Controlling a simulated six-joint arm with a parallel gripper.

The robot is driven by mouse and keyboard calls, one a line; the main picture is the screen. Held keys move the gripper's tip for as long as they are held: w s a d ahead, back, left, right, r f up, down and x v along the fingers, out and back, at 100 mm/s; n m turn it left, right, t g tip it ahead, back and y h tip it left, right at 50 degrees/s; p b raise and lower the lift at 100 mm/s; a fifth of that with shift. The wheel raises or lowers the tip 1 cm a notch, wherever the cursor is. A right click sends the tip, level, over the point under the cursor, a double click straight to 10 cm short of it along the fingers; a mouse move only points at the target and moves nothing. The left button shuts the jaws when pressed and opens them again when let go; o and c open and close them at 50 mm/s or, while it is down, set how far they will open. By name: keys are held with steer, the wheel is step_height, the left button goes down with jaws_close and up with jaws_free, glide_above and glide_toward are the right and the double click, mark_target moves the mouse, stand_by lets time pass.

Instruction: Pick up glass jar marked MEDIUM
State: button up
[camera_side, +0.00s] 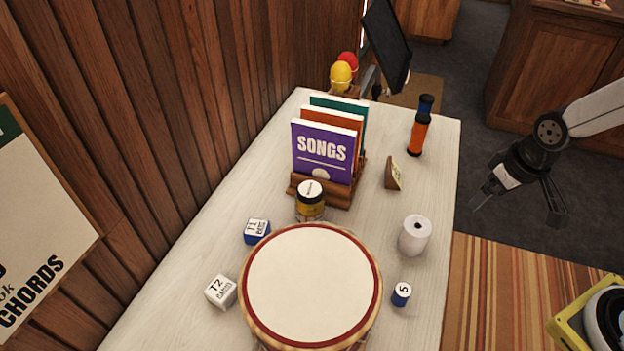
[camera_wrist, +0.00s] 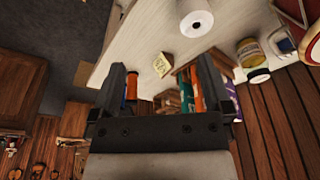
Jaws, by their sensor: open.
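A glass jar (camera_side: 311,209) with yellow-amber contents and a white lid stands upright on the white counter, in front of the songbook rack. The writing on its lid is too small to read. It also shows at the upper right of the wrist view (camera_wrist: 249,52). My gripper (camera_side: 516,208) is open and empty, off the counter's right side in the side view and well away from the jar. Its two fingers (camera_wrist: 161,75) stand apart in the wrist view, with nothing between them.
A drum (camera_side: 312,285) stands just in front of the jar, and a blue-and-white T1 box (camera_side: 257,231) is at its left. The songbooks (camera_side: 322,152) rise behind it. Counter between jar and roll is clear.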

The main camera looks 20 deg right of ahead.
steer(key=n+t+y, duration=0.7)
steer(key=n+y, duration=0.2)
glide_toward(311, 189)
steer(key=x, duration=0.3)
steer(key=shift+w+a+f+m+t, duration=0.3)
steer(key=shift+w+a+f, duration=0.3)
steer(key=shift+a, duration=0.2)
steer(key=shift+w, duration=0.1)
steer(key=shift+x, duration=2.5)
steer(key=shift+c, duration=0.2)
jaws_close()
